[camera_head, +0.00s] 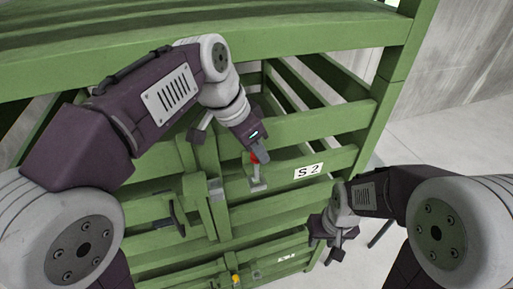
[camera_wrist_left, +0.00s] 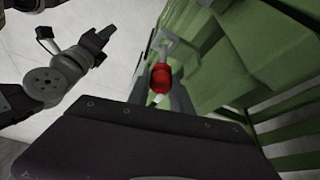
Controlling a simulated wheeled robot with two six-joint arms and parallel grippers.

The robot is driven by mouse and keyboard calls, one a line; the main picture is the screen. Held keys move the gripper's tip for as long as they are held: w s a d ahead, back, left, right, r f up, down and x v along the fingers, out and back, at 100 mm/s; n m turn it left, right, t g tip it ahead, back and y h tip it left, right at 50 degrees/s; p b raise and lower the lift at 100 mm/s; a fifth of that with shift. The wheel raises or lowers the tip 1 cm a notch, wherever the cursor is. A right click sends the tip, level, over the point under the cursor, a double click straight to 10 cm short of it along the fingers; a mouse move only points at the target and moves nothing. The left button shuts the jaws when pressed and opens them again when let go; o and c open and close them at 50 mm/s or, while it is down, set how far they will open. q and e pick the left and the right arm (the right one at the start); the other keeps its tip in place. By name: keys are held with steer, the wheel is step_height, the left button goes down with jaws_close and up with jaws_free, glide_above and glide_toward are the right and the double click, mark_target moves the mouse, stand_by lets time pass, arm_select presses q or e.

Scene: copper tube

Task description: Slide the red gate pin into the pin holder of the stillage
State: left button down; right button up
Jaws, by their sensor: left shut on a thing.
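The red gate pin (camera_head: 255,157) shows as a small red end at the tip of my left gripper (camera_head: 262,155). In the left wrist view, the red knob of the pin (camera_wrist_left: 160,79) sits between the fingers of my left gripper (camera_wrist_left: 161,92), which is shut on it. A light grey metal piece (camera_head: 258,181) lies just below the red end, in front of the green stillage (camera_head: 330,131); I cannot tell whether it is the pin's shaft or the holder. My right gripper (camera_head: 332,238) hangs empty at the lower right, apart from the stillage; its jaw opening is unclear.
A white label reading S2 (camera_head: 309,171) is on a rail right of the pin. A grey latch piece (camera_head: 215,188) and a dark handle (camera_head: 177,216) sit to the left. A yellow-topped pin (camera_head: 236,279) is lower down. Grey floor (camera_head: 450,140) is clear at right.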

mark_target(257, 176)
arm_select(q)
steer(key=shift+f+b, duration=3.1)
steer(key=shift+f, duration=0.6)
steer(key=c, duration=1.1)
jaws_free()
steer(key=v, duration=0.9)
steer(key=shift+r, duration=0.1)
